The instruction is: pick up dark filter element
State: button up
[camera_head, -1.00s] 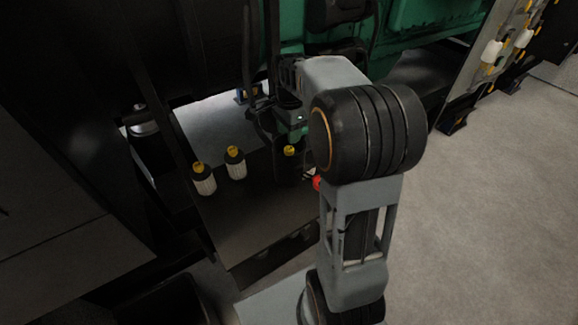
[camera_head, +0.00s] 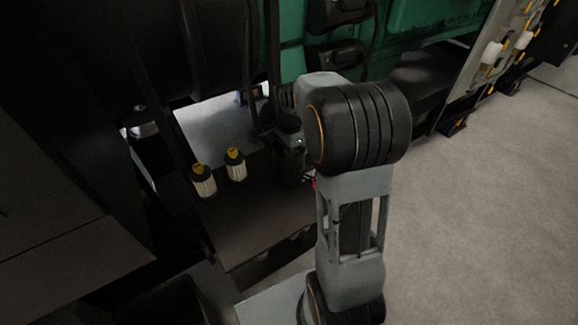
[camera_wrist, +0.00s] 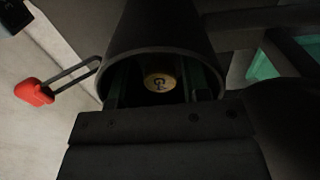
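The dark filter element shows in the wrist view as a black cylinder (camera_wrist: 160,38) with a round yellow cap mark inside its dark rim. My gripper (camera_wrist: 161,92) reaches toward that end. Its two fingers stand wide apart, one on each side of the yellow mark, and I see no clear contact. In the head view my gripper (camera_head: 291,150) is over the right part of the dark bench. There my wrist hides the dark element.
A red padlock-like tag (camera_wrist: 35,92) hangs beside the gripper. Green machinery (camera_head: 420,25) is behind. Open floor (camera_head: 490,190) lies right.

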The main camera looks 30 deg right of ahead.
jog(key=c, duration=0.6)
jog(key=shift+r, duration=0.1)
jog(key=shift+c, duration=0.3)
notch_tip(320, 180, up, 18)
jog(key=p, duration=0.2)
dwell(0.4)
